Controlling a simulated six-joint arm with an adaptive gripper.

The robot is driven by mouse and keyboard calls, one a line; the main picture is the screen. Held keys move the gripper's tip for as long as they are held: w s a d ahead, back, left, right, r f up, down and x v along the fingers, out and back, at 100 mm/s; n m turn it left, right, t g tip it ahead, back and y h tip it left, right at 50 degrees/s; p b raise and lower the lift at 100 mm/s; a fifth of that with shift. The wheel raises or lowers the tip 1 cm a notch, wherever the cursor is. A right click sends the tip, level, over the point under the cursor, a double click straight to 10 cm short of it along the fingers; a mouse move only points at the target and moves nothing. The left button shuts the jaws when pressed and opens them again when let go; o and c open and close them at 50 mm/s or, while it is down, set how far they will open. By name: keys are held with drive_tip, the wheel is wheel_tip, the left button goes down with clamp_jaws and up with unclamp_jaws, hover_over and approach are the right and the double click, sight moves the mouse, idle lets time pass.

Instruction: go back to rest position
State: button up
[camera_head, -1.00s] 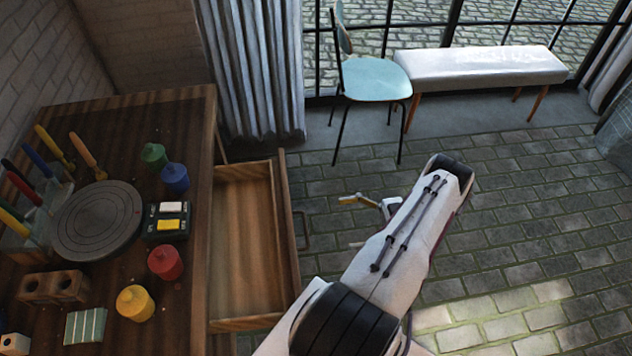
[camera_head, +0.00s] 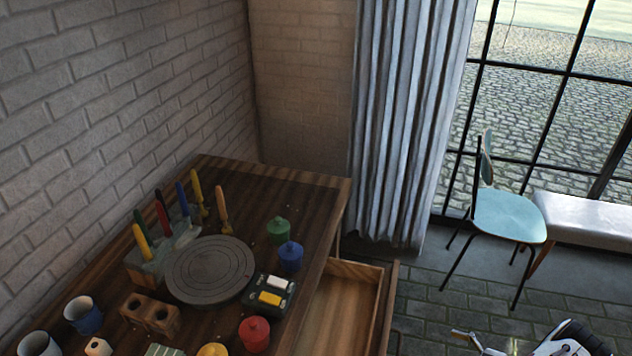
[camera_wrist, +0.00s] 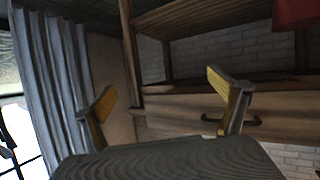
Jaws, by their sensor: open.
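My gripper (camera_wrist: 165,103) is open in the wrist view, with its two yellow-faced fingers well apart and nothing between them. In the head view part of my gripper (camera_head: 470,340) shows at the bottom right, over the floor and to the right of the table (camera_head: 322,200). It is apart from the table and the open drawer (camera_head: 340,305). Most of my arm is cut off by the lower right edge of that view.
The table holds a round grey turntable (camera_head: 210,268), several brushes in a holder, coloured pots such as the red one (camera_head: 254,334), and a button box (camera_head: 270,293). A blue chair (camera_head: 508,215) and a bench (camera_head: 590,222) stand by the window.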

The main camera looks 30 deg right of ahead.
drive_tip(key=d+r+m+g+h, duration=0.2)
drive_tip(key=d+m+g+h, duration=0.15)
drive_tip(key=d, duration=0.45)
drive_tip(key=d+r+m+g+h, duration=0.2)
drive_tip(key=d+h, duration=0.3)
drive_tip(key=d, duration=0.3)
drive_tip(key=w+a+r+m+g, duration=0.1)
drive_tip(key=a+r+m+g, duration=0.15)
drive_tip(key=r, duration=0.65)
drive_tip(key=a+r+m+g, duration=0.1)
drive_tip(key=a+r+g, duration=0.15)
drive_tip(key=r, duration=0.75)
drive_tip(key=w+a+r+m+g, duration=0.1)
drive_tip(key=a+r, duration=0.7)
drive_tip(key=a, duration=0.3)
drive_tip(key=w+a+r+g, duration=0.1)
drive_tip(key=a+r, duration=0.7)
drive_tip(key=a, duration=0.2)
drive_tip(key=s+a+r+n+t+y, duration=0.1)
drive_tip(key=a+r, duration=0.4)
drive_tip(key=a, duration=0.6)
drive_tip(key=s+a+r+n+t+y, duration=0.1)
drive_tip(key=a+r, duration=0.4)
drive_tip(key=a, duration=0.6)
drive_tip(key=s+a+r+n+t+y, duration=0.2)
drive_tip(key=a+r, duration=0.3)
drive_tip(key=a, duration=0.6)
drive_tip(key=shift+s+a+r+n+t, duration=0.3)
drive_tip(key=shift+s+r+n+t, duration=0.1)
drive_tip(key=shift+n+t, duration=0.3)
